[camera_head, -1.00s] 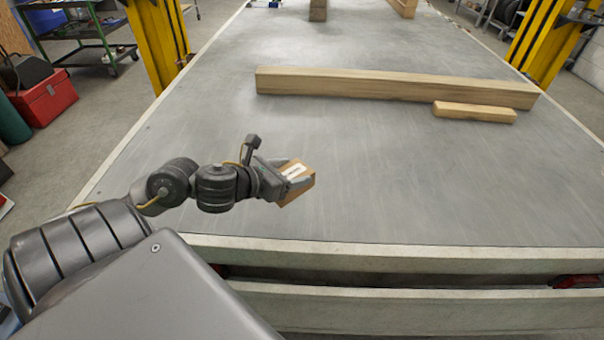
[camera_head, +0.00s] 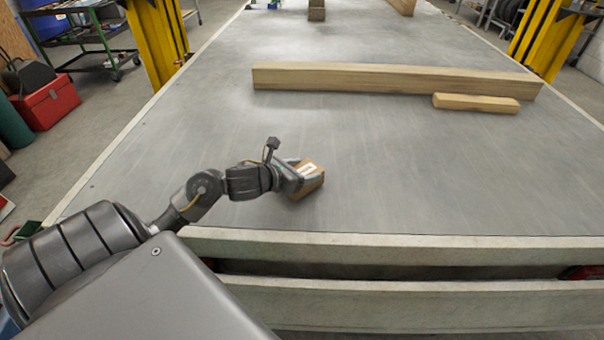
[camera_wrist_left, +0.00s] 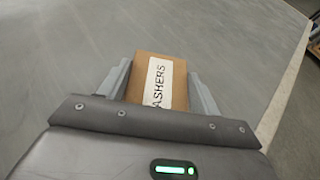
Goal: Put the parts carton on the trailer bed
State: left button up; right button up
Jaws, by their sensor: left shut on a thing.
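The parts carton (camera_head: 314,185) is a small brown box with a white label. In the left wrist view the carton (camera_wrist_left: 160,82) shows lettering reading "ASHERS", with part of the word cut off. My left gripper (camera_head: 303,171) is shut on the carton, one finger on each side. In the left wrist view the left gripper (camera_wrist_left: 157,92) holds it from both sides. The carton is over the near part of the grey trailer bed (camera_head: 400,180); I cannot tell whether its underside touches the bed. My right gripper is not in view.
A long wooden beam (camera_head: 390,80) lies across the bed, with a short wooden block (camera_head: 476,103) in front of it. Yellow posts (camera_head: 158,45) flank the bed. A red toolbox (camera_head: 48,103) stands on the floor at left. The bed around the carton is clear.

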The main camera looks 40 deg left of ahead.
pick_arm(q)
jog(key=shift+d+f, duration=0.2)
jog(key=shift+f, duration=0.1)
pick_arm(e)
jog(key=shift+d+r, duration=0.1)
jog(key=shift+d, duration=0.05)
pick_arm(q)
jog(key=shift+a+f, duration=0.1)
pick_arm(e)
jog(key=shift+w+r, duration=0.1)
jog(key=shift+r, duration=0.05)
pick_arm(q)
jog(key=o, duration=1.2)
jog(key=shift+f, duration=0.1)
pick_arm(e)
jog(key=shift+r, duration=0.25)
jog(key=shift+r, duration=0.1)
